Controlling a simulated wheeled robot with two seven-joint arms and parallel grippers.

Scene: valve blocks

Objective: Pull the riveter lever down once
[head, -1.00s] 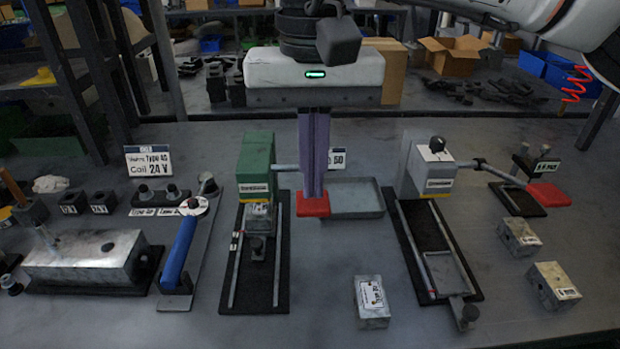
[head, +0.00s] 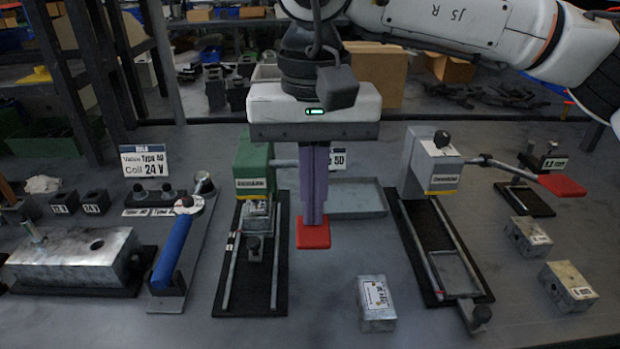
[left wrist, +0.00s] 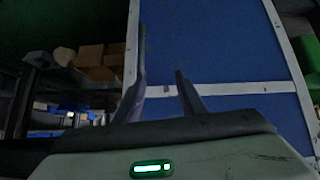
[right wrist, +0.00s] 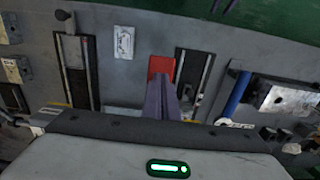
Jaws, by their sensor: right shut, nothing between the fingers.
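A green machine (head: 255,165) stands left of centre with a rod toward a red lever pad (head: 313,233). A white-grey machine (head: 434,165) on the right has a similar lever with its own red pad (head: 562,185). Their small labels are too blurred to tell which is the riveter. My right gripper (head: 313,220) points down with its purple fingers together and empty, tips at the green machine's red pad. The right wrist view also shows these shut fingers (right wrist: 162,90) in front of the red pad (right wrist: 160,66). My left gripper (left wrist: 162,78) shows only in its wrist view, fingers apart and empty.
A grey tray (head: 357,196) lies behind the red pad. A metal block (head: 376,303) lies at front centre, with two more at right. A blue-handled tool (head: 172,250) stands left of the green machine. The bench between machines is partly clear.

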